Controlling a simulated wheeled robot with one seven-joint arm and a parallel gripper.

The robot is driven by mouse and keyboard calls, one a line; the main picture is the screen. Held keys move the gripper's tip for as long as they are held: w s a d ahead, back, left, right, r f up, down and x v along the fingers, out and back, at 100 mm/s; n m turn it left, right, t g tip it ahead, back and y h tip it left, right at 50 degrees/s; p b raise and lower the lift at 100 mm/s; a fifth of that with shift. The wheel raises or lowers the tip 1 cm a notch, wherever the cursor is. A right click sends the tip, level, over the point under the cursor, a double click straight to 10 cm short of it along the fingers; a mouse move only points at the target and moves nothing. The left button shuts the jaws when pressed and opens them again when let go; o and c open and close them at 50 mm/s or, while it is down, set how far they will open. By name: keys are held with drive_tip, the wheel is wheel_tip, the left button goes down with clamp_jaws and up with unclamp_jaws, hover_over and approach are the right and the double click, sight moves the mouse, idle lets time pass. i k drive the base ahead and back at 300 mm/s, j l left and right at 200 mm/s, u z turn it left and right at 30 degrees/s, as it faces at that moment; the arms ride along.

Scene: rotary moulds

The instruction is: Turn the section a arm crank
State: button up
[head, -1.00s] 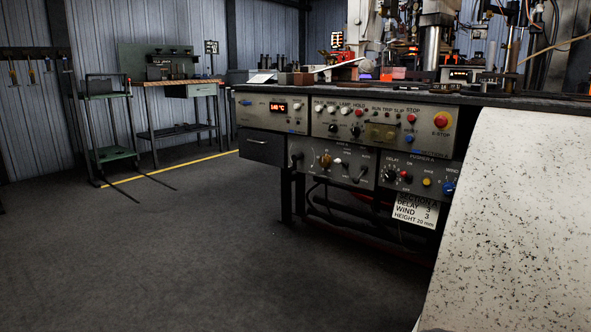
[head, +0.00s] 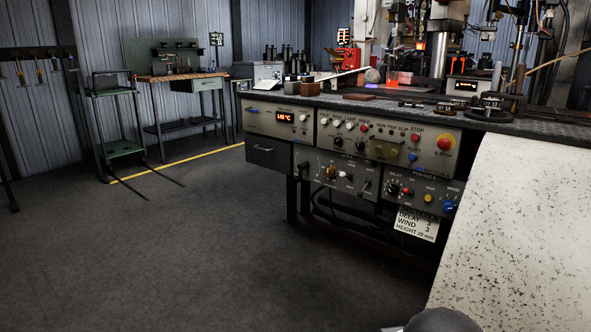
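The control bench front carries several grey panels. The lower middle panel (head: 348,185) has a brass-coloured knob (head: 331,173), white buttons and two small dark handles, one at its left edge (head: 303,166) and one at its right (head: 366,187). Its lettering is too small to read, so I cannot tell which handle is the section A arm crank. To its right is the delay and wind panel (head: 420,194), with a white card (head: 416,223) below it reading delay 3, wind 3. My gripper is not in view.
Above are a red temperature display (head: 292,117) and a panel with a red emergency stop (head: 445,143). A pale speckled slab (head: 520,230) blocks the lower right. Open dark floor (head: 190,260) lies at left, with a green trolley (head: 122,148) and a workbench (head: 180,77) behind.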

sight(304, 165)
drive_tip(key=i+j+z, duration=0.35)
drive_tip(key=i+j, duration=1.75)
